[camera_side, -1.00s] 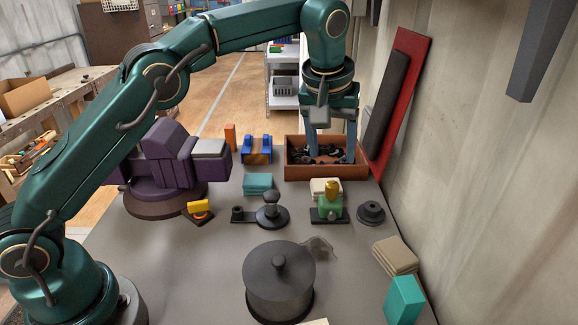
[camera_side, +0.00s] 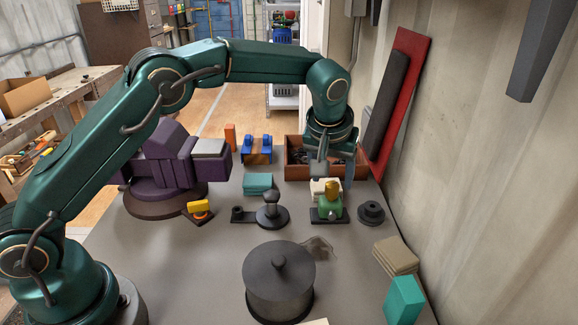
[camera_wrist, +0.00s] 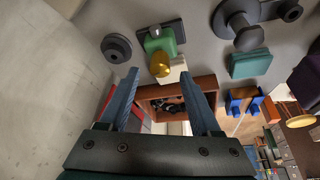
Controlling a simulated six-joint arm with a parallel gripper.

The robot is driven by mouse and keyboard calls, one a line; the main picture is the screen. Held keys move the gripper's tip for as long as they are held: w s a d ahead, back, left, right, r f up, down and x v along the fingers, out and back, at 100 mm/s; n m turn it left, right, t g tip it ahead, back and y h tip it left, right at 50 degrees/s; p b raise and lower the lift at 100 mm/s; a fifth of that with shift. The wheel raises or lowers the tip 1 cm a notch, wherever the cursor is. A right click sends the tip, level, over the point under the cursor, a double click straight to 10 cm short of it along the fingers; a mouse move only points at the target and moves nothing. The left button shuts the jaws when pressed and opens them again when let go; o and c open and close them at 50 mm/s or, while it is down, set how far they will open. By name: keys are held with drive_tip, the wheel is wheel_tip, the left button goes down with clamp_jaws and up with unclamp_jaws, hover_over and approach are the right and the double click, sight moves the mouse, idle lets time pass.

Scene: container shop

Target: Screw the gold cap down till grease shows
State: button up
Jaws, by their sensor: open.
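The gold cap (camera_side: 331,188) sits on top of a green body (camera_side: 326,208) that stands on a dark base plate on the bench. In the wrist view the gold cap (camera_wrist: 160,63) and the green body (camera_wrist: 164,43) lie just beyond the fingertips. My gripper (camera_side: 336,173) is just above and behind the cap in the side view. Its blue fingers (camera_wrist: 158,74) are spread apart and empty, with the cap appearing between the lines of the two tips. I see no grease at the cap, though its lower edge is small in view.
A cream block (camera_side: 317,184) stands right behind the green body. A brown bin (camera_side: 297,171) of dark parts is farther back. A dark round knob (camera_side: 371,212) is to the right, and a dark lever-like fixture (camera_side: 270,212) to the left. A lidded dark pot (camera_side: 279,285) stands in front.

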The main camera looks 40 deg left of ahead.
drive_tip(key=shift+x, duration=0.95)
clamp_jaws()
drive_tip(key=shift+m, duration=0.4)
drive_tip(key=m+h, duration=0.1)
drive_tip(key=m, duration=0.1)
drive_tip(key=m+h, duration=0.1)
drive_tip(key=m, duration=0.2)
drive_tip(key=shift+a+m+h, duration=0.2)
drive_tip(key=shift+m+h, duration=0.1)
drive_tip(key=m+h, duration=0.1)
drive_tip(key=m, duration=0.2)
drive_tip(key=shift+a+m, duration=0.1)
drive_tip(key=shift+m, duration=0.2)
drive_tip(key=shift+m+g+h, duration=0.5)
drive_tip(key=shift+m+h, duration=0.1)
drive_tip(key=shift+m, duration=1)
